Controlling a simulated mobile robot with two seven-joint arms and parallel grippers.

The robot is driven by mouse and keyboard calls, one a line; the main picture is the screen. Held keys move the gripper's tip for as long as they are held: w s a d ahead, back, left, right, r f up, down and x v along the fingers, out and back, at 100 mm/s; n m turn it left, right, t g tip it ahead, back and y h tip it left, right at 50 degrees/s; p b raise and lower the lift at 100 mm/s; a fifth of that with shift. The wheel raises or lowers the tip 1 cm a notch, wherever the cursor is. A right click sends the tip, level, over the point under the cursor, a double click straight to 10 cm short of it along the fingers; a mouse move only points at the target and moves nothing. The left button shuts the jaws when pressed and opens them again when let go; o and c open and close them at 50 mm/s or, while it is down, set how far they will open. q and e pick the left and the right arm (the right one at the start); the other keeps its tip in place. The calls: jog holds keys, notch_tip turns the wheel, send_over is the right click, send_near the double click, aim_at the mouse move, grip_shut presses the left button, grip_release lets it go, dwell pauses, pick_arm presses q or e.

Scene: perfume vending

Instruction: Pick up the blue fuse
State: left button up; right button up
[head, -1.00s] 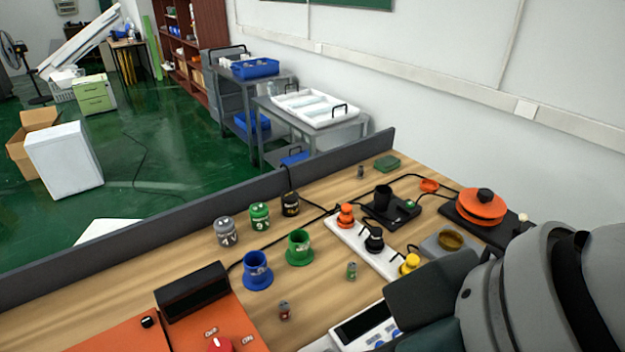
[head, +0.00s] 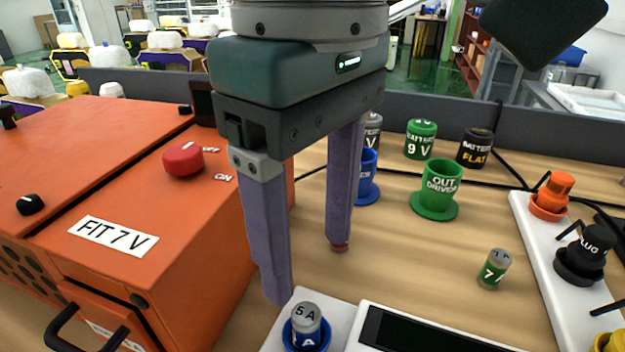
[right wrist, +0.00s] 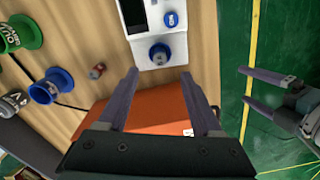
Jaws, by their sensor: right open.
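The blue fuse (head: 307,322) has a grey top marked 5 A and stands upright in a blue socket on a white device. It also shows in the right wrist view (right wrist: 158,50), beyond my finger tips. My right gripper (head: 307,272) is open and empty, pointing down above and behind the fuse in the head view. Its fingers also show in the right wrist view (right wrist: 160,82), apart from the fuse. My left gripper (right wrist: 244,85) shows at the right of the wrist view, fingers spread and empty, over the green floor.
An orange machine (head: 140,190) with a red knob stands left of my gripper. A small green fuse (head: 493,268), a green socket (head: 437,190) and a white power strip (head: 535,240) with plugs lie to the right. A small red fuse (right wrist: 97,71) stands near a blue socket (right wrist: 52,85).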

aim_at(306, 314)
notch_tip(306, 314, down, 4)
jog(key=shift+a+r, duration=0.1)
jog(key=shift+a, duration=0.05)
notch_tip(306, 314, down, 6)
jog(key=shift+w+r+b, duration=0.1)
jog(key=shift+w+b, duration=0.05)
jog(key=shift+b, duration=0.3)
jog(key=shift+c, duration=0.3)
grip_shut()
